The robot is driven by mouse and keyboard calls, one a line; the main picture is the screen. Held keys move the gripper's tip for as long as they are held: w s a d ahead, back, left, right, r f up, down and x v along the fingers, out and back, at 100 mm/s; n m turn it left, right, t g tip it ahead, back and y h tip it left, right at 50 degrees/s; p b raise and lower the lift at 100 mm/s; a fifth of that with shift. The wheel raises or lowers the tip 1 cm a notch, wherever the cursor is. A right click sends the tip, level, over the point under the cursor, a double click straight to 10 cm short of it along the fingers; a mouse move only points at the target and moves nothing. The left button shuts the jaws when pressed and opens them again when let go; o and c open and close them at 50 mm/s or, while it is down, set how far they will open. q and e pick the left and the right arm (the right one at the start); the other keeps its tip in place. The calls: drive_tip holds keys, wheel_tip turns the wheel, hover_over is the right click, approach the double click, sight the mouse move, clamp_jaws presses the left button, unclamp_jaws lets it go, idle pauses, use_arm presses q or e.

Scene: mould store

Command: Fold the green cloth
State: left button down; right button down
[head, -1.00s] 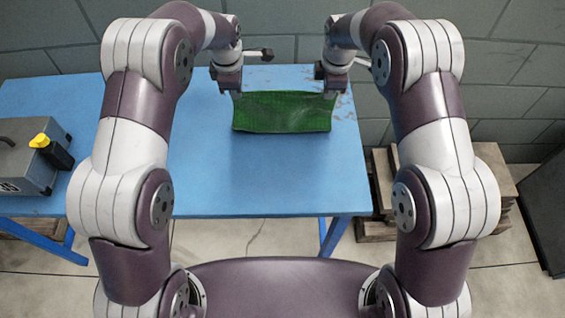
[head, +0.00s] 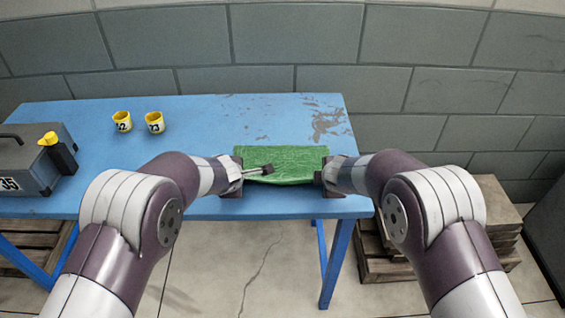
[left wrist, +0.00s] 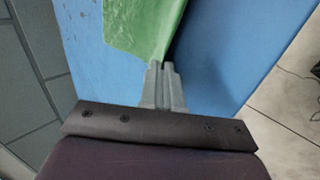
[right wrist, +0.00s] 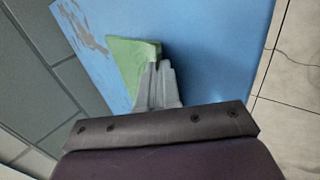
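The green cloth (head: 282,160) shows as a wide, short band near the front edge of the blue table. My left gripper (head: 238,180) is at its near left corner and my right gripper (head: 322,178) at its near right corner. In the left wrist view, my left fingers (left wrist: 160,70) are closed together with a corner of the cloth (left wrist: 143,25) at their tips. In the right wrist view, my right fingers (right wrist: 156,70) are closed on the other corner of the cloth (right wrist: 128,60). I cannot tell how the layers lie underneath.
The blue table (head: 190,130) is clear behind and left of the cloth. Wooden pallets (head: 490,215) are right of the table.

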use_arm(q)
drive_tip(key=shift+f, duration=0.1)
use_arm(e)
drive_tip(key=shift+f, duration=0.1)
use_arm(q)
drive_tip(key=c, duration=1)
unclamp_jaws()
use_arm(e)
drive_tip(key=c, duration=1)
unclamp_jaws()
use_arm(q)
drive_tip(key=r, duration=0.1)
drive_tip(key=s+r, duration=0.1)
drive_tip(key=r, duration=0.1)
drive_tip(key=shift+s+r, duration=0.2)
drive_tip(key=shift+r, duration=0.1)
use_arm(e)
drive_tip(key=r, duration=0.1)
drive_tip(key=s+r, duration=0.1)
drive_tip(key=r, duration=0.1)
drive_tip(key=shift+s+r, duration=0.2)
drive_tip(key=shift+r, duration=0.05)
use_arm(q)
drive_tip(key=v, duration=0.7)
use_arm(e)
drive_tip(key=v, duration=0.7)
